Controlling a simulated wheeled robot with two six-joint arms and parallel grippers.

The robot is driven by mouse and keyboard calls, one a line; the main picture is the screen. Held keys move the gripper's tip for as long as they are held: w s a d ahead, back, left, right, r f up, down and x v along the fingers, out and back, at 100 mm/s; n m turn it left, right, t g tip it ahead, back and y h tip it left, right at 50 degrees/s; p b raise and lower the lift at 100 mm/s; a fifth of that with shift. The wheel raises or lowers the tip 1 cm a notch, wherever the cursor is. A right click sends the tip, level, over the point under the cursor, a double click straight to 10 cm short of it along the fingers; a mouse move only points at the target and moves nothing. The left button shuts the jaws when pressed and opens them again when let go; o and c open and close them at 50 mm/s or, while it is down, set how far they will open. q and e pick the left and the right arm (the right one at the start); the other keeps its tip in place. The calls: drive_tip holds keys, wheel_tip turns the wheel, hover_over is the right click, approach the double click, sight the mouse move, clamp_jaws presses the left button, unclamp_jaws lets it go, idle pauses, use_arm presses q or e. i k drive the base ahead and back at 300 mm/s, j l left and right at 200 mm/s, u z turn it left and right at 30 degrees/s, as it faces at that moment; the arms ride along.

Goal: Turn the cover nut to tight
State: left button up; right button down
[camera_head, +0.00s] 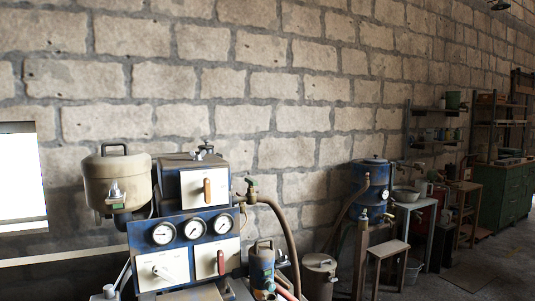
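A blue and beige machine (205,223) stands at the lower left of the head view, in front of the block wall. A small dark metal fitting (206,149) sits on top of its upper housing (188,164). It may be the cover nut, but it is too small to tell, and how tight it is cannot be seen. Neither of my grippers can be made out in this view.
The machine carries round gauges (193,229), a red lever (221,262), an orange lever (207,191) and a beige tank (118,181). A brown hose (289,229) curves down its right side. A blue drum (371,189), a stool (388,250) and shelves stand right. Floor shows at lower right.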

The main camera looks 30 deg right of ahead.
sight(196, 157)
drive_tip(key=z, duration=0.4)
drive_tip(key=i+l, duration=0.15)
drive_tip(key=l, duration=0.2)
drive_tip(key=i+l+u, duration=0.1)
drive_tip(key=l, duration=0.25)
drive_tip(key=i+l, duration=0.2)
drive_tip(key=l, duration=0.2)
drive_tip(key=i+l, duration=0.1)
drive_tip(key=l, duration=0.25)
drive_tip(key=i+l+u, duration=0.1)
drive_tip(key=l, duration=0.3)
drive_tip(key=i+l, duration=0.15)
drive_tip(key=l, duration=0.2)
drive_tip(key=i+l+u, duration=0.1)
drive_tip(key=l, duration=0.3)
drive_tip(key=i+l, duration=0.15)
drive_tip(key=l, duration=0.25)
